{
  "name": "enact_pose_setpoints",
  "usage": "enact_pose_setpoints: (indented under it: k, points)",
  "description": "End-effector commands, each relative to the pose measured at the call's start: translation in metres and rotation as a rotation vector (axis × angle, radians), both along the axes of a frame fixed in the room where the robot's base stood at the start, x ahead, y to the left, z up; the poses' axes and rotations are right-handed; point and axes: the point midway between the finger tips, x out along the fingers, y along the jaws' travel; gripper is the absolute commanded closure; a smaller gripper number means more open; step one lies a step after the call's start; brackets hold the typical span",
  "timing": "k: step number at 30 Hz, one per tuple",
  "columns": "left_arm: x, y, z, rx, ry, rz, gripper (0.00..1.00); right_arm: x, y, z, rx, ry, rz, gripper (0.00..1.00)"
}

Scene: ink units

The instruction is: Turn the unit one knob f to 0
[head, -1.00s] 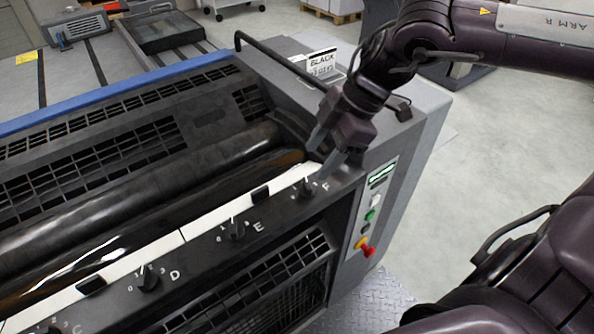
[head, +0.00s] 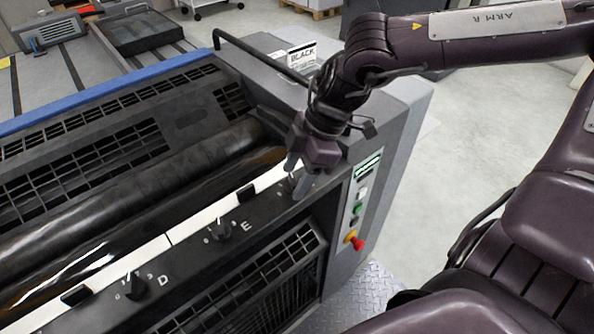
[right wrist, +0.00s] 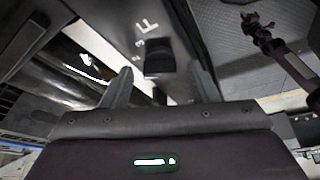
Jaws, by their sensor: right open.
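Knob F is a dark knob (right wrist: 159,62) on the black front strip of the unit. It sits between the two fingers of my right gripper in the right wrist view, with a white letter F and small scale digits beside it. In the head view my right gripper (head: 296,178) is over the right end of the strip and largely covers knob F and its letter. My right gripper (right wrist: 161,72) is open, with one finger on each side of the knob. I cannot tell whether a finger touches it, nor which digit it points at. My left gripper is not in view.
Knob E (head: 219,230) and knob D (head: 134,287) lie along the same strip to the left. A control panel with a green button (head: 357,209) and a red knob (head: 357,243) is just right of the gripper. A black handrail (head: 262,58) stands behind.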

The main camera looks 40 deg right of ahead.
Motion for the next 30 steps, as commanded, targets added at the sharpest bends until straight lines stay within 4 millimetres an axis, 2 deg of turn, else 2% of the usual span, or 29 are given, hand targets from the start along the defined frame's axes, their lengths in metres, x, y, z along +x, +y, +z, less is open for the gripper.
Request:
enact_pose_setpoints:
  k: [5,15,23,30]
  points:
    - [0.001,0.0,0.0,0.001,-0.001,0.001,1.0,0.0,0.0,0.0,0.0,0.0,0.0,0.47]
    - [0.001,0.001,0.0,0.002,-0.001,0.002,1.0,0.0,0.0,0.0,0.0,0.0,0.0,0.9]
    - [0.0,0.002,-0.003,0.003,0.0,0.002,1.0,0.001,-0.001,-0.001,-0.001,0.0,0.025,0.9]
    - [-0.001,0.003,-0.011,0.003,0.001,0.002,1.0,0.002,-0.001,-0.002,-0.002,0.0,0.146,0.9]
